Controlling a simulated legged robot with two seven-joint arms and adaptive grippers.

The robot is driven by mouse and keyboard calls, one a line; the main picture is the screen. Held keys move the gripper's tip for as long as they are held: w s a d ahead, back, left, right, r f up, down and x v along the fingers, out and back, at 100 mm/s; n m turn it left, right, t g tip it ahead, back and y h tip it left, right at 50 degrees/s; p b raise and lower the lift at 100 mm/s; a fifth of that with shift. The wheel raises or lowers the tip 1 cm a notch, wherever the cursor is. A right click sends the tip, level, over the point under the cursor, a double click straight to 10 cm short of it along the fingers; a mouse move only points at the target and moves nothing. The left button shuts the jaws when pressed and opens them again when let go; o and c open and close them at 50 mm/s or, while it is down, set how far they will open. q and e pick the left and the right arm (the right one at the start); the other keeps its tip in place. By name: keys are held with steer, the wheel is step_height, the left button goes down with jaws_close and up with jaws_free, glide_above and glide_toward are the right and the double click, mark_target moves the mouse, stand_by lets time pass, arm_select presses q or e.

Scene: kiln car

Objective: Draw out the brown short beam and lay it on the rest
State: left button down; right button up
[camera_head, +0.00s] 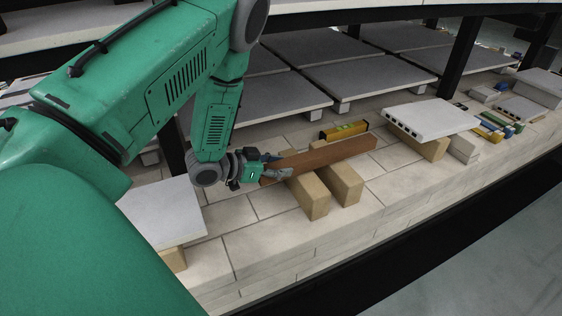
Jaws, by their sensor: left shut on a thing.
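The brown short beam (335,153) lies lengthwise across the picture, slanting up to the right. It is over two tan blocks, the left block (309,195) and the right block (343,181); I cannot tell whether it touches them. My left gripper (282,173) is shut on the beam's left end. The gripper hides part of that end. My right gripper does not show. I cannot tell which supports are the rest.
A yellow level (343,131) lies just behind the beam. A grey slab (163,211) stands at the left, and a pale slab with holes (431,118) at the right. Small coloured bars (492,128) lie farther right. The pale brick deck ends at the front edge.

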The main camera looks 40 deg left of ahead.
arm_select(q)
steer(key=shift+f+b, duration=0.4)
steer(key=shift+f, duration=0.2)
stand_by(1.0)
steer(key=c, duration=1)
jaws_free()
steer(key=shift+o, duration=0.2)
steer(key=shift+f, duration=0.1)
steer(key=shift+s, duration=0.15)
steer(key=shift+p+v, duration=1.75)
steer(key=shift+v, duration=0.95)
steer(key=shift+s+a+r+p, duration=0.2)
steer(key=shift+s+r+p, duration=0.5)
steer(key=shift+s, duration=0.2)
